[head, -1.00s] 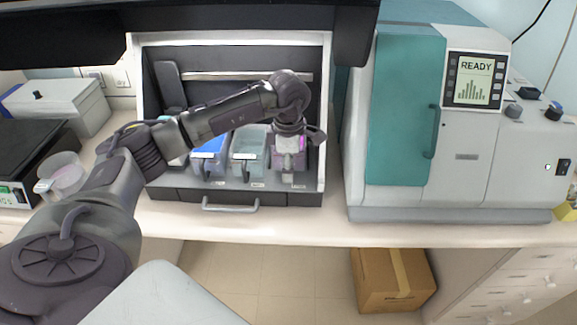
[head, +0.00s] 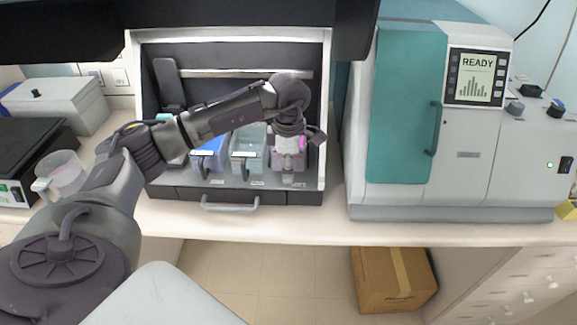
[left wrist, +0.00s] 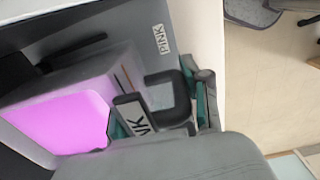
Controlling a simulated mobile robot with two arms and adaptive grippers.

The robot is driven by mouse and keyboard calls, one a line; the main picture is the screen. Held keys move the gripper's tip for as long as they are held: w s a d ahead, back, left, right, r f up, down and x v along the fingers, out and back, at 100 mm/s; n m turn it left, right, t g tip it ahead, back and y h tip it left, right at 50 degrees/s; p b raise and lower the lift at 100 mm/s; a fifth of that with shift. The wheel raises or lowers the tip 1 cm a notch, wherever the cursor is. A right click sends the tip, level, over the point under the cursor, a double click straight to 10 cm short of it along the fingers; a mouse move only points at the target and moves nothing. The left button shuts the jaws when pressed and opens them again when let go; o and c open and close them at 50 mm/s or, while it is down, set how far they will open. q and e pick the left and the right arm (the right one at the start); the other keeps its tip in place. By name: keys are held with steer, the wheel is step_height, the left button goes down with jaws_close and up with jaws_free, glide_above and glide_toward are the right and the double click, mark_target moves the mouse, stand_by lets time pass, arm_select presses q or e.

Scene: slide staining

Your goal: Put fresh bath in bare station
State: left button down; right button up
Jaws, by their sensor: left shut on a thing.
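The pink bath (head: 300,148) is at the right end of the row in the open-fronted dark unit. In the left wrist view the bath (left wrist: 70,118) shows bright pink liquid, a label ending in "NK" and a dark handle (left wrist: 165,95). My left gripper (head: 289,152) comes down over its front. Its teal-padded fingers (left wrist: 200,100) are shut on the handle. A "PINK" label (left wrist: 160,40) is on the unit's floor beside the bath. Whether the bath is fully seated I cannot tell. My right gripper is out of view.
The blue bath (head: 208,156) and pale teal bath (head: 248,150) stand to the left in the row; my arm partly covers the row's left end. A teal-doored machine (head: 405,110) stands right.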

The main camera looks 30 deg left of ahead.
arm_select(q)
steer(key=shift+f+b, duration=0.5)
steer(key=shift+f, duration=0.1)
steer(key=c, duration=0.5)
jaws_free()
steer(key=shift+c, duration=0.2)
steer(key=shift+o, duration=0.4)
steer(key=shift+f, duration=0.1)
step_height(320, 180, up, 12)
steer(key=shift+r, duration=0.1)
